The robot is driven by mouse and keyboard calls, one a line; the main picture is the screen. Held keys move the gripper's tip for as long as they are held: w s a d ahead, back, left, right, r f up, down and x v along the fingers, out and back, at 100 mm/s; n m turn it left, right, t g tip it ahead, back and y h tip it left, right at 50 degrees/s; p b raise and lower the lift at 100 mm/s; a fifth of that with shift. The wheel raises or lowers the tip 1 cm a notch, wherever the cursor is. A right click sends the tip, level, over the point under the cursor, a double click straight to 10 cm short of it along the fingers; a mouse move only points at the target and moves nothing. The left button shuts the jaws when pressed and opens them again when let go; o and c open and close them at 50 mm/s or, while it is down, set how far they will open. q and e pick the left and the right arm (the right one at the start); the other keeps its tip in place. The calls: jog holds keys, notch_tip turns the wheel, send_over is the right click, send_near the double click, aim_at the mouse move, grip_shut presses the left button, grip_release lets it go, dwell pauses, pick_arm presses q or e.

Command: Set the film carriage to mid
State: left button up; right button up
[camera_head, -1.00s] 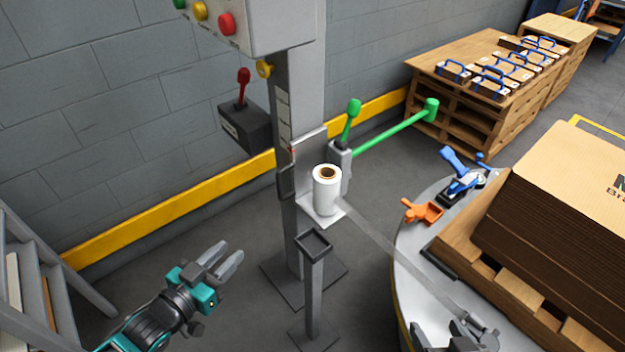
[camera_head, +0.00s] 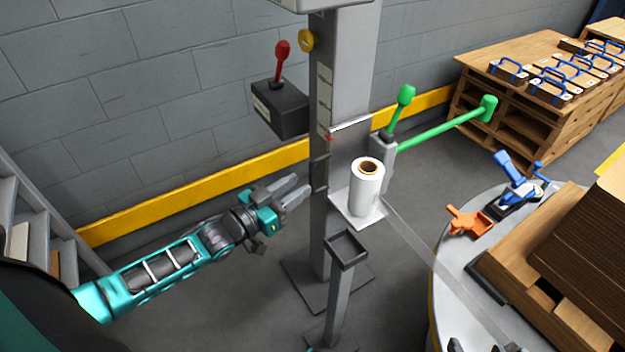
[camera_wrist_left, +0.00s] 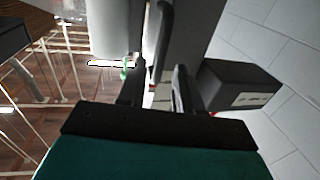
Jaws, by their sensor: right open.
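The film carriage (camera_head: 351,150) is a grey plate on the upright mast (camera_head: 345,70). It bears a white film roll (camera_head: 366,190) on a small shelf. A red pointer shows beside the pale labels (camera_head: 325,98) on the mast; their writing is too small to read. A dark handle (camera_head: 319,174) is on the mast's left side; a dark curved bar (camera_wrist_left: 165,40) shows in the left wrist view. My left gripper (camera_head: 300,188) is open and empty, just left of the mast at about the handle's height. My right gripper (camera_head: 484,347) barely shows at the bottom edge, open.
A dark box with a red lever (camera_head: 282,62) sits left of the mast. A green lever (camera_head: 403,97) and green bar (camera_head: 440,130) are to the right. A small tray post (camera_head: 347,250) stands in front. Film stretches toward the round turntable (camera_head: 450,255) with stacked cardboard.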

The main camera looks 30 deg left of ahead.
aim_at(310, 178)
pick_arm(q)
jog(key=shift+b+x, duration=0.65)
jog(key=shift+x, duration=2.1)
jog(key=shift+c, duration=0.2)
grip_shut()
